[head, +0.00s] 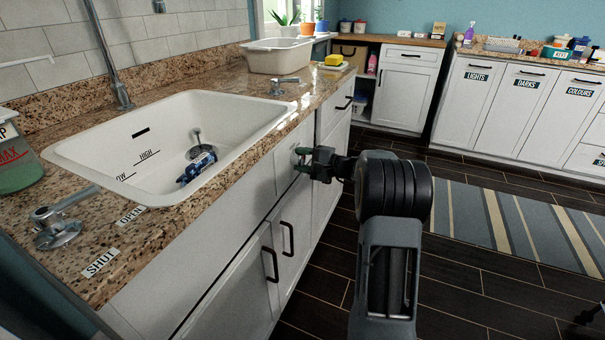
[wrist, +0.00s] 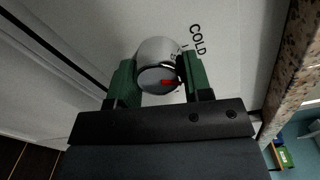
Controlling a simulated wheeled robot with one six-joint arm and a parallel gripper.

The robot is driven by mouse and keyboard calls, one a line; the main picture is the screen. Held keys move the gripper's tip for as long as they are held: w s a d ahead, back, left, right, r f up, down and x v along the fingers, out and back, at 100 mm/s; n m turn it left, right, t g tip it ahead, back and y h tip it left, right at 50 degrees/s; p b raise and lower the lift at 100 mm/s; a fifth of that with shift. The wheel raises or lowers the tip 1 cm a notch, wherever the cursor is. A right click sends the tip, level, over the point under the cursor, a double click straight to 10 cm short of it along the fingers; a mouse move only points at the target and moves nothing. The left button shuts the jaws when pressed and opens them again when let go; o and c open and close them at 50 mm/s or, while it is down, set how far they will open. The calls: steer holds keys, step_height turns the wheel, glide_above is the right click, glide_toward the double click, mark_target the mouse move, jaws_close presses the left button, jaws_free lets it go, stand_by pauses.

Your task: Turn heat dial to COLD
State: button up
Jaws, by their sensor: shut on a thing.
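The heat dial (wrist: 158,68) is a round grey-white knob on the white cabinet front below the counter. A red mark shows on its face, toward the right. The black word COLD (wrist: 197,39) is printed on the panel to the upper right of the dial; other lettering beside the dial is partly hidden. My gripper (wrist: 157,80) has its green fingers on either side of the dial, shut on it. In the head view my gripper (head: 304,160) reaches the cabinet front, and the dial is mostly hidden behind it.
The granite counter edge (wrist: 297,65) runs close on the right in the wrist view. Cabinet handles (head: 287,238) stick out below the sink (head: 180,110). A tap lever (head: 62,222) stands by the OPEN and SHUT labels. The dark floor (head: 470,270) at the right is mostly clear.

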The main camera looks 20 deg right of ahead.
steer(key=n+b, duration=0.1)
steer(key=b, duration=0.1)
steer(key=n+b, duration=0.1)
steer(key=b, duration=0.1)
steer(key=n+b, duration=0.1)
steer(key=b, duration=0.1)
steer(key=shift+f+n, duration=0.25)
steer(key=shift+n, duration=0.15)
steer(key=shift+r+n+b, duration=0.2)
steer(key=shift+n+b, duration=0.5)
steer(key=shift+b, duration=0.35)
steer(key=shift+r, duration=0.15)
steer(key=o, duration=0.9)
steer(key=shift+s+d, duration=0.1)
steer(key=p+v, duration=0.3)
steer(key=v, duration=1)
steer(key=shift+s+d, duration=0.1)
steer(key=shift+s, duration=0.15)
